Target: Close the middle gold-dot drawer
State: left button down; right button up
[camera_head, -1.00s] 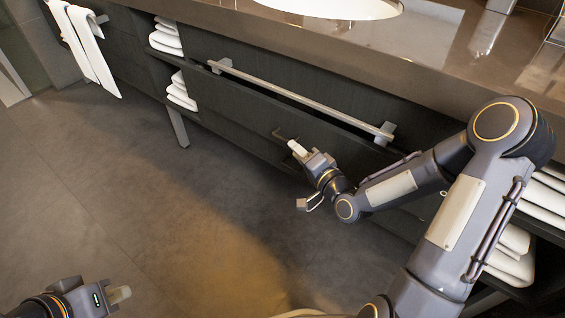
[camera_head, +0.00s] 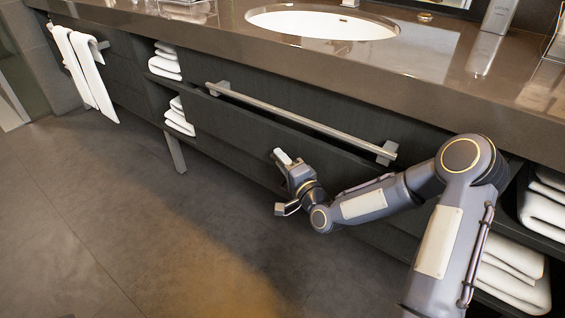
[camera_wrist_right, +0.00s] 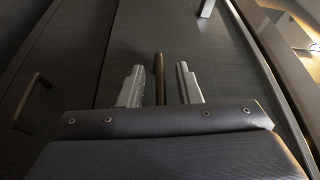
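A dark drawer front (camera_head: 235,125) stands out a little from the vanity under the sink, with a gap along its top edge. I see no gold dot in either view. My right gripper (camera_head: 282,183) is in front of this drawer. In the right wrist view, its two grey fingers (camera_wrist_right: 160,84) are apart, with a thin bronze handle (camera_wrist_right: 159,75) between them. Whether they touch the handle I cannot tell. The gripper hides the handle in the head view. My left gripper is out of view.
A metal towel bar (camera_head: 300,122) runs above the drawer. Another bronze handle (camera_wrist_right: 31,100) shows on a panel at the left of the wrist view. Shelves with folded towels (camera_head: 512,258) flank the drawers. The countertop (camera_head: 420,85) overhangs. The floor (camera_head: 120,220) is clear.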

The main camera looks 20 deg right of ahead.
aim_at(292, 153)
grip_shut()
jog(key=w+d, duration=0.2)
jog(key=d, duration=0.1)
jog(key=shift+w+d+b, duration=0.15)
jog(key=shift+w+b, duration=0.1)
jog(key=shift+b, duration=0.15)
jog(key=shift+w+d+r, duration=0.1)
jog(key=shift+w+d, duration=0.05)
jog(key=shift+d, duration=0.05)
grip_release()
